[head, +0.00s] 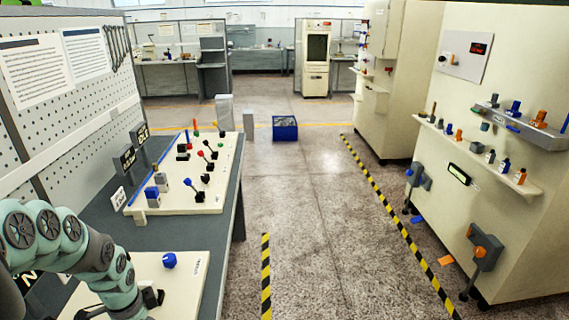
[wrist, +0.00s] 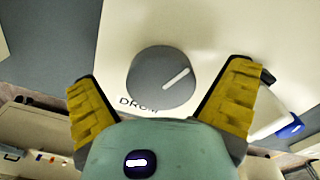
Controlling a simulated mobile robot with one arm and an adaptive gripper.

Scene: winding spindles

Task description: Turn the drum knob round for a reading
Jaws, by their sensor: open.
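The drum knob (wrist: 160,88) is a round grey knob with a white pointer line, which points to the upper right in the wrist view. It sits on a cream panel (wrist: 215,30). My gripper (wrist: 163,76) is open, with one yellow-padded finger on each side of the knob. Gaps show between the pads and the knob, so I see no contact. In the head view my arm reaches over the near panel (head: 190,288) at the lower left, and I cannot make out the drum knob there.
A blue knob (head: 169,260) stands on the same near panel. Behind it, a larger board (head: 180,205) carries several levers and knobs on the grey bench (head: 90,222). A pegboard (head: 60,110) rises at the left.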

